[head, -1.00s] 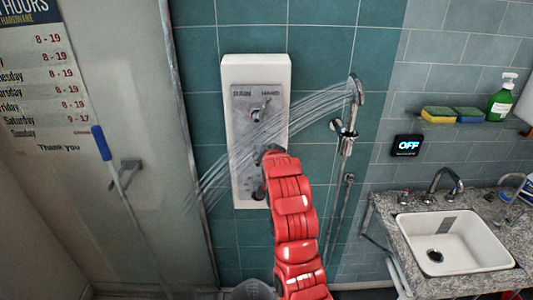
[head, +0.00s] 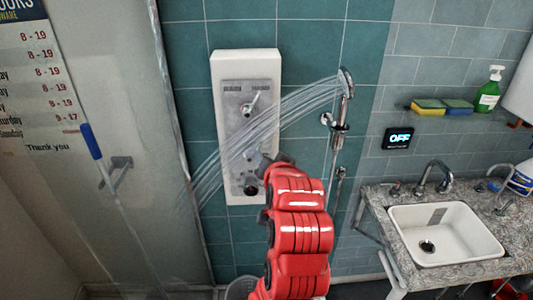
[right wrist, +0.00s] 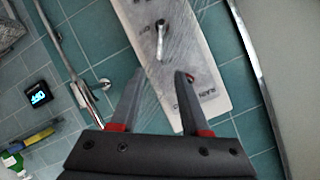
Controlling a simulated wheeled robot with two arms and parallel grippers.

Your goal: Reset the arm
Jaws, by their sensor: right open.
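My right arm is red and reaches up from the bottom of the head view. Its dark gripper (head: 274,162) is in front of the lower right of the shower panel (head: 230,68), and the arm hides the fingertips there. In the right wrist view the gripper (right wrist: 159,74) is open, with nothing between its two fingers. The panel carries an upper metal lever (head: 254,103), apart from the fingers, and a dark lower knob (head: 251,186). My left gripper is not in view.
The shower head (head: 346,82) sprays water leftward across the panel. A glass screen (head: 120,215) stands at left. At right are a sink (head: 445,233) in a stone counter, an "OFF" display (head: 398,138), sponges (head: 442,107) and a green bottle (head: 487,91).

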